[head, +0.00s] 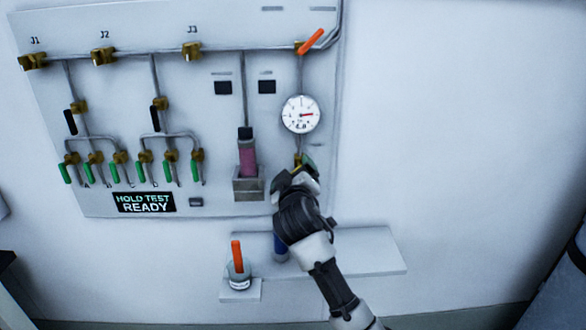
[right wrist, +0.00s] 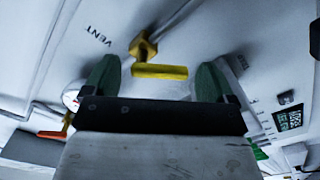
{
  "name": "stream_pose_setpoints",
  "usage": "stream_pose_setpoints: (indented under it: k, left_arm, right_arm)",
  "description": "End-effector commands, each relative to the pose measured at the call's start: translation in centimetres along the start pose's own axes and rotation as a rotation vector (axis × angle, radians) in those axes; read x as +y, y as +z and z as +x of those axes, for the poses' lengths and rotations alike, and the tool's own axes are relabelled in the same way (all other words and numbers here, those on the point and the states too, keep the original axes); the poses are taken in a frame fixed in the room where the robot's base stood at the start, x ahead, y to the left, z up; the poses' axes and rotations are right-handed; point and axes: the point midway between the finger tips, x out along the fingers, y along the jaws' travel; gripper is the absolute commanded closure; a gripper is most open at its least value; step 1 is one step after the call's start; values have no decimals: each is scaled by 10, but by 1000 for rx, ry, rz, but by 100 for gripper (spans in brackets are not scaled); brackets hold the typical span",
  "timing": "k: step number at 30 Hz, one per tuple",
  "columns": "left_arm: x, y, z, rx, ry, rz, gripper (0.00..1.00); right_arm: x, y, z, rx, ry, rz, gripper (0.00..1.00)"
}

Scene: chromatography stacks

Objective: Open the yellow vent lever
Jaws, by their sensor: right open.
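The yellow vent lever (right wrist: 160,71) shows in the right wrist view as a yellow bar below a brass valve body (right wrist: 143,47), beside the printed word VENT. My right gripper (right wrist: 155,80) is open, with one green-padded finger on each side of the lever and gaps showing on both sides. In the head view my right gripper (head: 305,170) is at the panel below the round gauge and hides most of the lever and its valve. My left gripper is in neither view.
The panel (head: 110,25) carries pipes, several green levers (head: 65,172), two black levers and an orange lever (head: 312,41) above the gauge (head: 300,114). A display (head: 144,202) reads HOLD TEST READY. A pink column (head: 247,160) stands left of my gripper. A shelf (head: 365,250) sits below.

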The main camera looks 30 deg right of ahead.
Motion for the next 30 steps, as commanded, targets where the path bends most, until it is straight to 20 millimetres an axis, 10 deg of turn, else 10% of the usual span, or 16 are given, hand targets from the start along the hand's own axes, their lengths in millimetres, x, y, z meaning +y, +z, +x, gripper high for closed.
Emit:
stream_pose_setpoints:
  k: [17, 26, 30]
  left_arm:
    - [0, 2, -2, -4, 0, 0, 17]
    - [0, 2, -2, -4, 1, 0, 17]
    - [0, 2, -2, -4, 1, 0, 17]
  right_arm:
    - [0, 0, 30, 0, -1, 1, 14]
    - [0, 0, 30, 0, -1, 1, 60]
    - [0, 0, 30, 0, -1, -2, 63]
